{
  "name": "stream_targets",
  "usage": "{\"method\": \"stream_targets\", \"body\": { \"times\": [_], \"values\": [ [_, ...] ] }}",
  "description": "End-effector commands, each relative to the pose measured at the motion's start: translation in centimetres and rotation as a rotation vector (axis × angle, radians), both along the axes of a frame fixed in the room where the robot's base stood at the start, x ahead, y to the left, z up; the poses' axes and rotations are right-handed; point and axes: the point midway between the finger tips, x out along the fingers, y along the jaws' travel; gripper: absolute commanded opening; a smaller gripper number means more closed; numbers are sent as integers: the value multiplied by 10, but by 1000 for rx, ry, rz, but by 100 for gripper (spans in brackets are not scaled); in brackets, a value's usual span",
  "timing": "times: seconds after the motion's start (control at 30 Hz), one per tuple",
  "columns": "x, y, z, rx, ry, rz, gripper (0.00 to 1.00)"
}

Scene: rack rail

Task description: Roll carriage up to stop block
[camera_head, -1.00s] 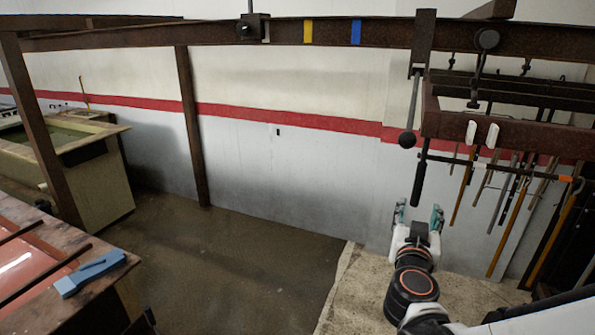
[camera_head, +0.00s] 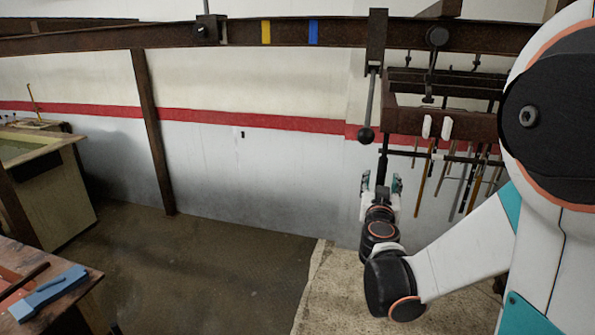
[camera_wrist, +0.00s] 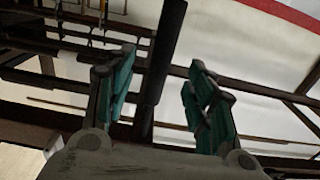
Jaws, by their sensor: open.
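The carriage (camera_head: 465,122) is a rusty brown beam frame hanging from the overhead rail (camera_head: 180,38) at the right. A dark upright handle (camera_head: 383,165) hangs at its left end. The stop block, seemingly the small dark block (camera_head: 208,29), sits on the rail well to the left of the carriage. My gripper (camera_head: 381,184) is open at the handle's lower end. In the wrist view my gripper (camera_wrist: 160,88) has its teal-padded fingers apart, with the dark handle (camera_wrist: 158,65) showing between them. I cannot tell whether either finger touches it.
A lever with a ball knob (camera_head: 366,135) hangs just left of the handle. Yellow (camera_head: 266,32) and blue (camera_head: 313,32) marks are on the rail between carriage and block. Tools (camera_head: 460,180) hang behind the carriage. A post (camera_head: 155,135) stands at left; the floor between is clear.

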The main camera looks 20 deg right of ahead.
Motion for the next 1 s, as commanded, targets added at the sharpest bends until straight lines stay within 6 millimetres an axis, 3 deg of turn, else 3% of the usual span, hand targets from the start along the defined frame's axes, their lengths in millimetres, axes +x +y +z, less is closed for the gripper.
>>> {"method": "stream_targets", "body": {
  "times": [1.0],
  "values": [
    [22, -15, 1, 0, 0, 0, 50]
  ]
}}
